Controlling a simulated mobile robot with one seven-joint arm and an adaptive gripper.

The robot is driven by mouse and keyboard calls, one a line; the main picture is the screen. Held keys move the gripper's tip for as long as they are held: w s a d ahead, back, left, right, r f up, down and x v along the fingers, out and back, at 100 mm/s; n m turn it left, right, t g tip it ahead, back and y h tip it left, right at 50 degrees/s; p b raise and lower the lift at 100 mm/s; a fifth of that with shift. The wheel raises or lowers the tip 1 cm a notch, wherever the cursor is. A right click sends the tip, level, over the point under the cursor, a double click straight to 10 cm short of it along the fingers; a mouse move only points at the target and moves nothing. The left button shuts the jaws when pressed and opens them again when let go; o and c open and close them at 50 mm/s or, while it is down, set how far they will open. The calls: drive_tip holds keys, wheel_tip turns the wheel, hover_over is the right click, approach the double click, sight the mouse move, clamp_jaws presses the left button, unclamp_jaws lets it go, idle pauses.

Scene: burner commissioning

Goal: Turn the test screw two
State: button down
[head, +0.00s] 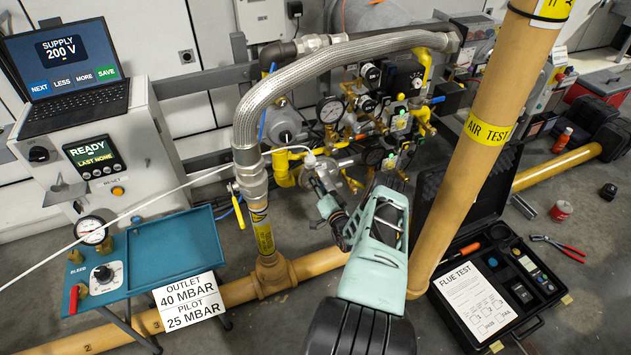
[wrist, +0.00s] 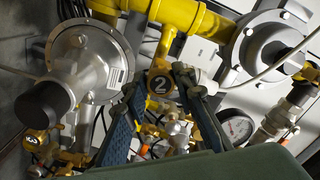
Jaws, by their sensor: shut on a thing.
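Test screw two is the small yellow fitting with a round black "2" tag (wrist: 163,84), below a yellow pipe in the wrist view. My gripper (wrist: 161,90) has its two blue-padded fingers on either side of this fitting, with the tips at the tag, and is shut on it. The exact contact is partly hidden by the fingers. In the head view my gripper (head: 322,180) reaches into the pipework beside the braided hose, and the screw cannot be made out there. A fitting tagged "3" (wrist: 34,140) is at the lower left of the wrist view.
A grey round regulator (wrist: 90,62) and another grey housing (wrist: 265,45) flank the fitting closely. A thin white hose and a gauge (wrist: 237,128) are to the right. In the head view, a braided hose (head: 255,120) and the AIR TEST pipe (head: 478,150) stand either side of my arm.

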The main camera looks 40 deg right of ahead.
idle(0.5)
drive_tip(key=c, duration=1.6)
unclamp_jaws()
drive_tip(key=v, duration=1.2)
drive_tip(key=shift+s+d, duration=0.1)
